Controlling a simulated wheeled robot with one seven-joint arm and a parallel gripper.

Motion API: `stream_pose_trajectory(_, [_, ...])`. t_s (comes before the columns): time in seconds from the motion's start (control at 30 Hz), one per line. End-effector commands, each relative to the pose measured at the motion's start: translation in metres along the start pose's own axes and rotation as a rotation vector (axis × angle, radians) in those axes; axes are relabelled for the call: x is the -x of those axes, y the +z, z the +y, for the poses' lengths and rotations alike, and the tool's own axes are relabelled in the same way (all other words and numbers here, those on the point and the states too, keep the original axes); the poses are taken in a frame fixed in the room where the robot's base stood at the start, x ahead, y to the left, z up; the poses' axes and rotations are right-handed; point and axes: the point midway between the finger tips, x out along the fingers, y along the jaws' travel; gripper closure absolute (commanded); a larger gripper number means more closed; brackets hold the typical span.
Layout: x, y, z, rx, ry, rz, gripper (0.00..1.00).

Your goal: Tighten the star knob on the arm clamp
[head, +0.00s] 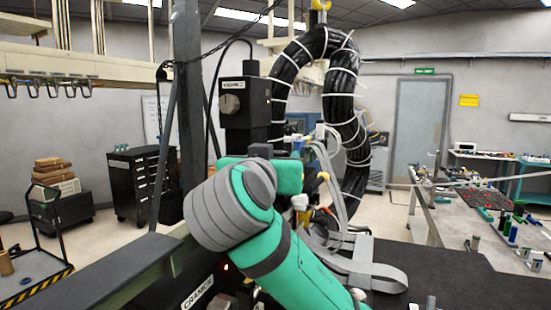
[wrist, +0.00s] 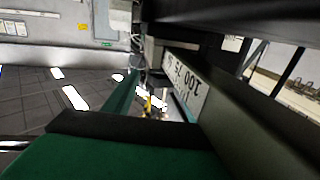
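In the head view a black upright unit (head: 244,124) stands on a dark post behind my arm. A round grey knob (head: 229,104) shows on its front face, under a small white label. I cannot tell whether this is the star knob, and no clearly star-shaped knob shows. My green and grey arm fills the lower middle and hides what lies behind it. I cannot make out my gripper's fingers in either view. In the wrist view a dark beam (wrist: 245,120) with an upside-down white label (wrist: 186,84) is very close.
A thick black cable bundle (head: 349,110) with white ties arches behind my arm. Grey straps (head: 362,268) lie on a dark surface beside it. A table with small parts (head: 490,225) is at the right. A black drawer cart (head: 140,180) and a trolley (head: 30,280) stand at the left.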

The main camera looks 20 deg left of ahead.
Motion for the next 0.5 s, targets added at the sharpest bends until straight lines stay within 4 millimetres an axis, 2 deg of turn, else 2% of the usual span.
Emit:
stream_pose_trajectory(0.27, [0.005, -0.001, -0.002, 0.000, -0.004, 0.002, 0.49])
stream_pose_trajectory(0.5, [0.037, -0.001, -0.002, -0.001, -0.004, 0.004, 0.49])
